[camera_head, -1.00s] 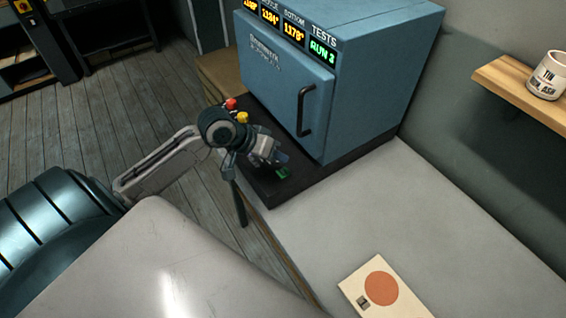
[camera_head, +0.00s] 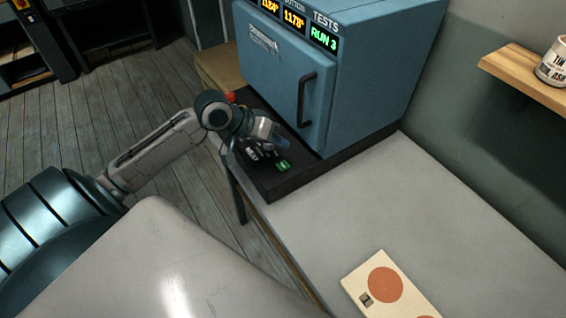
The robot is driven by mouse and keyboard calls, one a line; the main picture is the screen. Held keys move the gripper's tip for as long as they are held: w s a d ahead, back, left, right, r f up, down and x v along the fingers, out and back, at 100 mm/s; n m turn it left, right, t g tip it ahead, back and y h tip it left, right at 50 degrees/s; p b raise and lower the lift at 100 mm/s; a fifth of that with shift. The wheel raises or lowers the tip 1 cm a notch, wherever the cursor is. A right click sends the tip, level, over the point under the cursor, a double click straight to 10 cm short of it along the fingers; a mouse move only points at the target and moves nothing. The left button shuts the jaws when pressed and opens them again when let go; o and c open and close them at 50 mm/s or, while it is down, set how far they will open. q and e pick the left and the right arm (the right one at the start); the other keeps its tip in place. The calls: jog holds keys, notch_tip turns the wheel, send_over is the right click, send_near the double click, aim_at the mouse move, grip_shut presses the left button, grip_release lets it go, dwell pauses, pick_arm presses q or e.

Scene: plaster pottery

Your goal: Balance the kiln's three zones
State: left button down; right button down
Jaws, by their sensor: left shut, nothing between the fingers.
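The blue kiln (camera_head: 370,70) stands on a black base (camera_head: 335,165), its door handle (camera_head: 306,98) upright on the front. Amber readouts (camera_head: 293,20) and a green "RUN 3" display (camera_head: 323,39) line its top front edge. The top-left readout is cut off by the frame. On the base, a red control (camera_head: 231,97) shows behind my left wrist, and a green button (camera_head: 283,166) lies near the front corner. My left gripper (camera_head: 268,132) is shut and empty, above the base's control strip, between the red and green controls; it hides part of the strip. My right gripper is out of view.
A cream card with orange discs (camera_head: 385,285) lies on the grey table (camera_head: 400,220), which is otherwise clear in front of the kiln. A wooden shelf (camera_head: 515,75) with a labelled cup (camera_head: 553,64) is on the right wall.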

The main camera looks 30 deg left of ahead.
pick_arm(q)
jog(key=b, duration=0.4)
send_over(279, 167)
notch_tip(279, 167, down, 4)
jog(key=shift+f, duration=1.05)
dwell(0.5)
jog(key=shift+f, duration=0.1)
jog(key=shift+f, duration=0.3)
dwell(0.3)
